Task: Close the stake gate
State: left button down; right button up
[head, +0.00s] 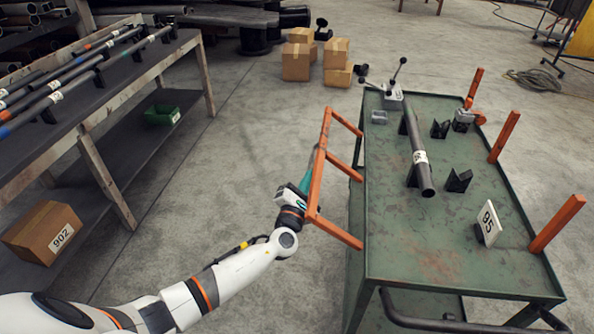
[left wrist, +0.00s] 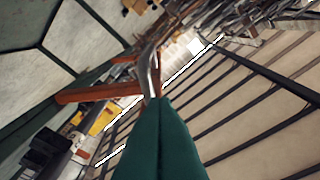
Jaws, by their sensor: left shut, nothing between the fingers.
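The stake gate (head: 316,165) is an orange frame with a long rail and three stakes along the left side of the green cart (head: 430,255). It leans outward from the cart edge. My left gripper (head: 304,180) is on the outer side of the gate, close to the rail. Its green fingers (left wrist: 158,125) are shut with nothing between them. In the left wrist view an orange bar (left wrist: 100,92) shows beyond the fingertips. I cannot tell whether they touch the gate. My right gripper is not in view.
On the cart are a dark pipe (head: 417,150), black V-supports (head: 459,181), a sign marked 95 (head: 488,223) and a lever device (head: 393,95). Orange stakes (head: 504,137) stand upright on its right side. A pipe rack (head: 100,90) is at left. Floor between is clear.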

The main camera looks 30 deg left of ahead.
pick_arm(q)
jog(key=w+d+r+m+g+h+p, duration=0.1)
jog(key=w+d+r+m+p, duration=0.2)
jog(key=d+r+m+p, duration=0.4)
jog(key=shift+w+d+r+p, duration=0.25)
jog(key=shift+d+r+p, duration=0.6)
jog(key=shift+d+p, duration=2.4)
jog(key=shift+a+p, duration=0.6)
jog(key=shift+a, duration=0.05)
